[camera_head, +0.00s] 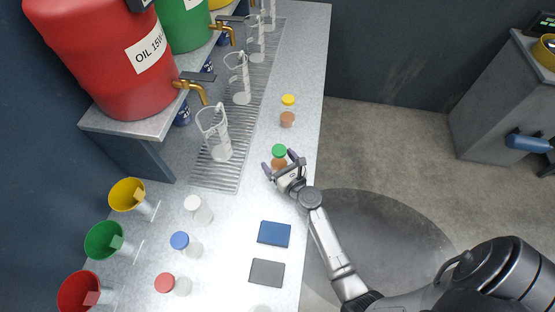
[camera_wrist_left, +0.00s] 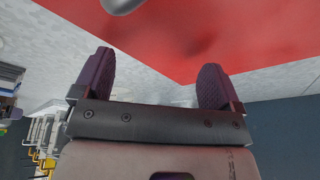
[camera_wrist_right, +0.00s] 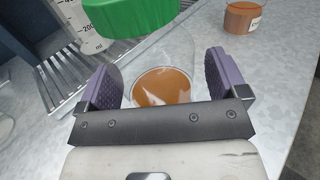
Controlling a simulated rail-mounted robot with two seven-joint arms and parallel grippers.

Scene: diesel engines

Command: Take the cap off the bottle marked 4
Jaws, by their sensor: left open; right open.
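A small bottle with a green cap (camera_head: 279,151) and orange-brown liquid (camera_head: 278,164) stands on the bench. My right gripper (camera_head: 279,160) is open, its fingers on either side of this bottle. In the right wrist view the green cap (camera_wrist_right: 130,15) sits on the clear bottle above the fingers, with liquid (camera_wrist_right: 162,87) between them. A yellow-capped bottle (camera_head: 288,100) with brown liquid stands beyond it. Bottles with white (camera_head: 192,203), blue (camera_head: 180,240) and red (camera_head: 166,282) caps stand nearer. No number 4 is readable. My left gripper (camera_wrist_left: 155,72) is open and empty, seen only in its wrist view.
A red oil drum (camera_head: 105,60) and a green drum (camera_head: 185,25) with taps stand on a shelf at left. Glass beakers (camera_head: 216,135) stand on a drip grate. Colored funnels (camera_head: 104,240) line the left edge. Blue (camera_head: 274,233) and grey (camera_head: 267,272) pads lie at the front.

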